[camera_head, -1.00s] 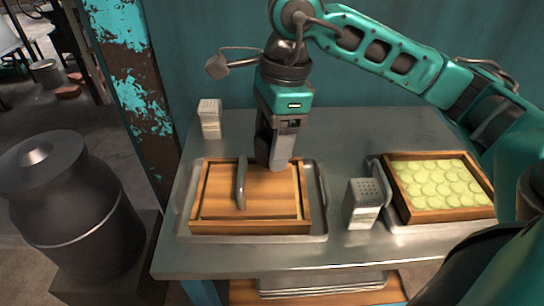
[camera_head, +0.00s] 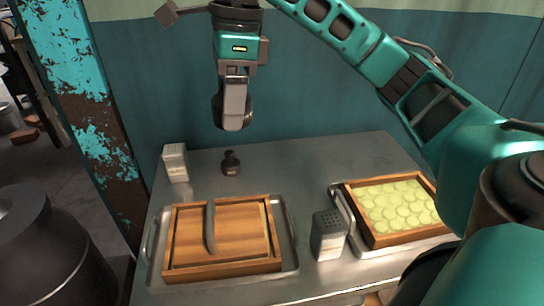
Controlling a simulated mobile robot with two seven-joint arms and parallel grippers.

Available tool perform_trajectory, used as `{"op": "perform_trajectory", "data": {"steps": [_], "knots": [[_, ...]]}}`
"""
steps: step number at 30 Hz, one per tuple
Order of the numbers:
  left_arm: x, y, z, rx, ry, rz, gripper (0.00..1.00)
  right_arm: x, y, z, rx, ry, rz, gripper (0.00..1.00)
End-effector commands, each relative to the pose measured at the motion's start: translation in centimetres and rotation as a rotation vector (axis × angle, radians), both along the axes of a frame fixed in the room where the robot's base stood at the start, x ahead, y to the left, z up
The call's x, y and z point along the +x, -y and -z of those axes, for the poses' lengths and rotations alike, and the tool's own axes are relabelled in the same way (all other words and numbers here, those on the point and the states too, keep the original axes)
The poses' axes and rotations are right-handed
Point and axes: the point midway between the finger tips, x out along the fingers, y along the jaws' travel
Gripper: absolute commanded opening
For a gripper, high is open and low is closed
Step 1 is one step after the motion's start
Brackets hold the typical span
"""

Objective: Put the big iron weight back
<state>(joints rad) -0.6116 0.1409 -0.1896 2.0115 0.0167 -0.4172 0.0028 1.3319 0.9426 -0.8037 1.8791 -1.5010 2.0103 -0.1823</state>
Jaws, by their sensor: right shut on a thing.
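My right gripper (camera_head: 234,118) is raised above the back of the metal table, pointing down. It is shut on a dark, rounded iron weight (camera_head: 216,110), mostly hidden behind the fingers. The weight is in the air, clear of the table. A smaller dark weight (camera_head: 231,165) with a knob stands on the table below it. A wooden lid (camera_head: 240,235) with a dark handle lies in the wooden box on a metal tray at front left. My left gripper is not in view.
A white shaker (camera_head: 175,163) stands left of the small weight. Another shaker (camera_head: 328,236) stands between the trays. A wooden box (camera_head: 372,242) of pale round slices sits on the right tray. Bare table lies right of the small weight.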

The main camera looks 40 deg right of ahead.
Motion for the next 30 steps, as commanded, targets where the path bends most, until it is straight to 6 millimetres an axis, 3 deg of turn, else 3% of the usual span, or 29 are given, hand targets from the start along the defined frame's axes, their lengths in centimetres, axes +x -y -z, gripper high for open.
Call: {"op": "perform_trajectory", "data": {"steps": [3,9,15,18,25,30], "knots": [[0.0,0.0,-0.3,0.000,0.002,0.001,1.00,2.8,3.0,-0.1,0.004,0.002,0.167,0.00],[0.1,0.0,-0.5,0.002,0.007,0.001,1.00,6.4,9.2,1.0,0.004,-0.001,0.463,0.00],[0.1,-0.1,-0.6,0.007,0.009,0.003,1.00,8.1,15.2,2.6,0.002,0.001,0.709,0.00],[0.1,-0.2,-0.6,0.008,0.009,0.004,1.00,8.3,17.1,3.2,0.002,0.003,0.786,0.00],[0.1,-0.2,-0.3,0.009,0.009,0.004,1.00,8.5,18.9,4.7,0.002,0.003,0.857,0.00],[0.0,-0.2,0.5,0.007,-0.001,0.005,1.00,8.4,19.0,8.1,-0.001,0.002,0.859,0.00]]}}
